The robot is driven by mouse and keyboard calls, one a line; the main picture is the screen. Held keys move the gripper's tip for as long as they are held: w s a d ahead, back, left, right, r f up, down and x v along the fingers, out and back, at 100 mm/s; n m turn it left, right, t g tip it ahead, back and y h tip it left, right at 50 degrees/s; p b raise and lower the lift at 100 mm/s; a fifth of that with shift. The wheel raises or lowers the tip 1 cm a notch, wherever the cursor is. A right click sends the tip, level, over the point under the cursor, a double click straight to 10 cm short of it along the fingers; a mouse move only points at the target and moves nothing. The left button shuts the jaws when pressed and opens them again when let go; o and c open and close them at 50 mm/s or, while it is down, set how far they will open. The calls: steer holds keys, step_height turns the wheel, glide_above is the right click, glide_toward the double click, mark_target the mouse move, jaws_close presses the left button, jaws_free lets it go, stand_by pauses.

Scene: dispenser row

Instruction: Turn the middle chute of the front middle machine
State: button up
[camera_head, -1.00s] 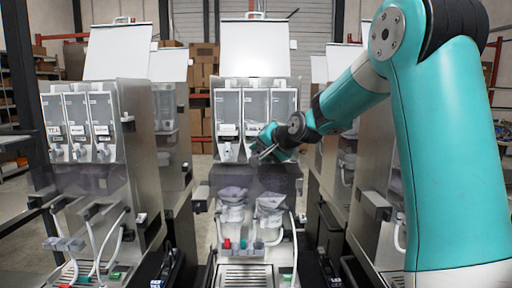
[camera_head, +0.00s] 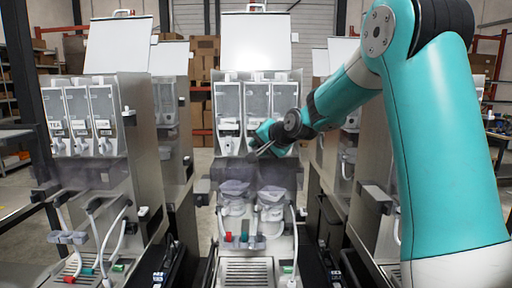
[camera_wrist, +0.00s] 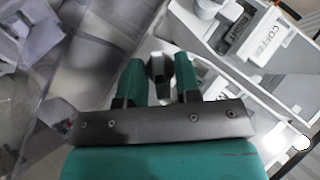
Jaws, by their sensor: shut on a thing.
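The front middle machine (camera_head: 240,176) stands in the centre of the head view, with three clear canisters side by side. Its left canister (camera_head: 228,103) shows its chute (camera_head: 228,145) below. The middle canister (camera_head: 256,98) shows only in its upper part. My gripper (camera_head: 258,146) is in front of its lower end and hides the middle chute in that view. In the wrist view my gripper (camera_wrist: 160,70) is shut on a small grey and dark piece, the middle chute (camera_wrist: 158,72), between its teal fingers. How far the chute is turned cannot be told.
Two clear cups (camera_head: 235,198) sit below the canisters, above a drip tray (camera_head: 246,270). Another machine (camera_head: 130,130) stands at the left, and one at the right is partly behind my arm. In the wrist view white labelled parts (camera_wrist: 255,40) lie close on the right.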

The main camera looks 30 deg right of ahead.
steer(key=shift+r+n, duration=0.15)
steer(key=shift+n, duration=0.15)
steer(key=shift+w+a+r+n+g+h+p, duration=0.1)
steer(key=shift+n+g+h+p, duration=0.2)
steer(key=shift+g+h, duration=0.2)
steer(key=shift+w+a+r+n+g+h+p, duration=0.1)
steer(key=shift+n+g+h+p, duration=0.2)
steer(key=shift+g+h, duration=0.15)
steer(key=shift+w+a+n+g+h+p, duration=0.15)
steer(key=shift+n+g+h+p, duration=0.4)
steer(key=shift+n+g+h, duration=1)
steer(key=shift+m, duration=0.35)
steer(key=o, duration=0.6)
steer(key=shift+f, duration=0.1)
steer(key=b+v, duration=0.1)
steer(key=v, duration=0.4)
steer(key=b+v, duration=0.2)
steer(key=v, duration=0.4)
steer(key=b+v, duration=0.1)
steer(key=v, duration=0.5)
steer(key=shift+s+a+f, duration=0.1)
steer(key=shift+s+a, duration=0.25)
